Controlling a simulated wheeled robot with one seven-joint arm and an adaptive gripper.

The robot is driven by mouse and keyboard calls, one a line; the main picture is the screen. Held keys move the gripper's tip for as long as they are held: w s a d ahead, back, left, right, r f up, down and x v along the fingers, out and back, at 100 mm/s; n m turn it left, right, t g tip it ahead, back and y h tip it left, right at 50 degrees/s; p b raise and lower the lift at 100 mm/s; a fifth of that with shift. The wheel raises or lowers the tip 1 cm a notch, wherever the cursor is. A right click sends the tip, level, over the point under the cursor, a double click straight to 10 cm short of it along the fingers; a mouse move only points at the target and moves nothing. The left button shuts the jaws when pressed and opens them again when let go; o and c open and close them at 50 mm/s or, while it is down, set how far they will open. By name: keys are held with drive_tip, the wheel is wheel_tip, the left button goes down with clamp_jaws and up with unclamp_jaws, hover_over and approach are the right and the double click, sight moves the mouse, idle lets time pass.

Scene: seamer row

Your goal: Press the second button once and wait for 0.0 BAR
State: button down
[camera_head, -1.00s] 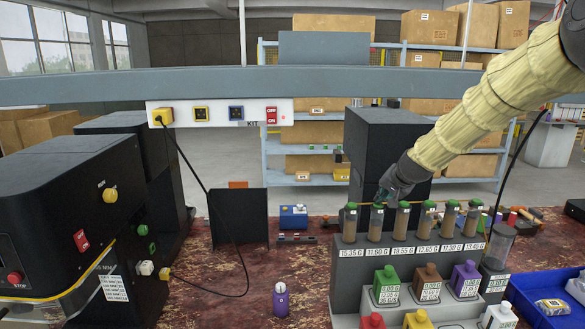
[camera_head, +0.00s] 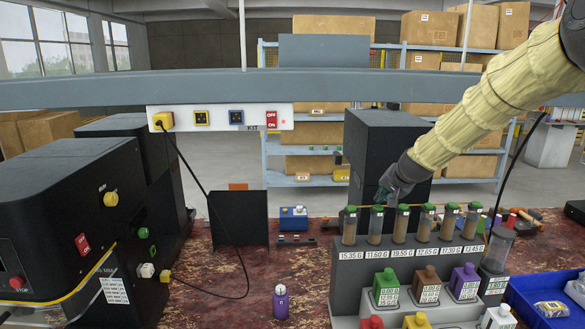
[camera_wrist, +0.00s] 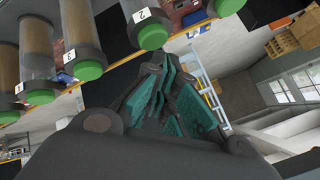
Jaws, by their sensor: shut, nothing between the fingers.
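A grey rack (camera_head: 352,275) at the right of the table holds a row of clear tubes with green caps. Each has a readout below; the second from the left seems to read 11.60 G. The second green cap (camera_head: 376,209) is probably the second button. It shows in the wrist view as the cap (camera_wrist: 153,38) beside the label 2. My gripper (camera_head: 383,198) is shut and empty, just above and behind this cap, apparently clear of it. Its teal fingers (camera_wrist: 178,95) are together in the wrist view. No 0.0 BAR text is legible.
Green, brown and purple bottles (camera_head: 466,281) stand in the rack's front. A blue bin (camera_head: 545,300) is at the right. Black machines (camera_head: 70,200) fill the left. A purple bottle (camera_head: 281,302) stands mid-table, with clear table around it.

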sight(381, 206)
wheel_tip(381, 206, up, 6)
drive_tip(key=p, duration=0.3)
drive_tip(key=shift+f+p, duration=0.15)
drive_tip(key=shift+p, duration=0.2)
idle(0.5)
